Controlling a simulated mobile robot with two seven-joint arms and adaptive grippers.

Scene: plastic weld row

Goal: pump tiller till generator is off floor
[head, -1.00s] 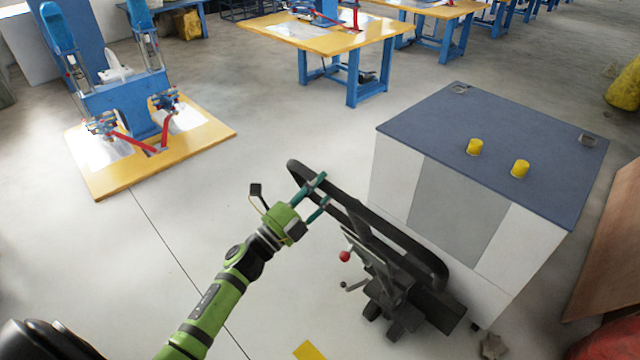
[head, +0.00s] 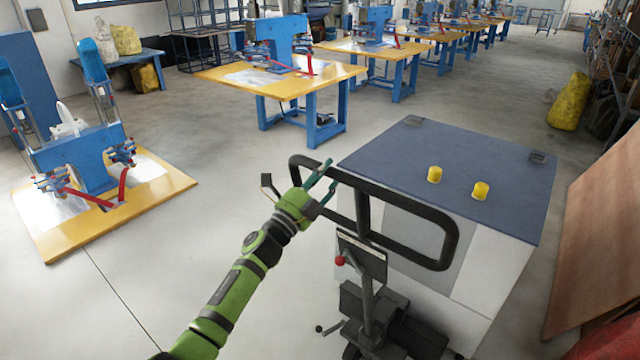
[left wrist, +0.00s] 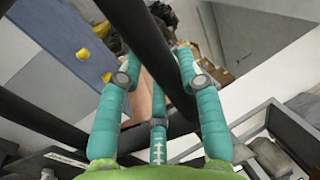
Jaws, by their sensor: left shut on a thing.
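The tiller's black loop handle (head: 447,238) stands in front of the generator, above a dark pump base (head: 375,325) with a small red knob. My left gripper (head: 322,177) is shut on the left part of this handle. In the left wrist view, the black bar (left wrist: 160,55) passes between the teal fingers of my gripper (left wrist: 158,85). The generator, a large grey-white box with a blue-grey top (head: 450,175), is behind the tiller. Its lower edge is largely hidden by the tiller, so I cannot tell whether it is off the floor. My right gripper is not in view.
Two yellow caps (head: 435,174) are on the generator's top. A yellow-topped bench (head: 60,235) with a blue machine is at left, and more benches (head: 330,75) run behind. A brown board (head: 600,240) stands at right. Floor left of the tiller is clear.

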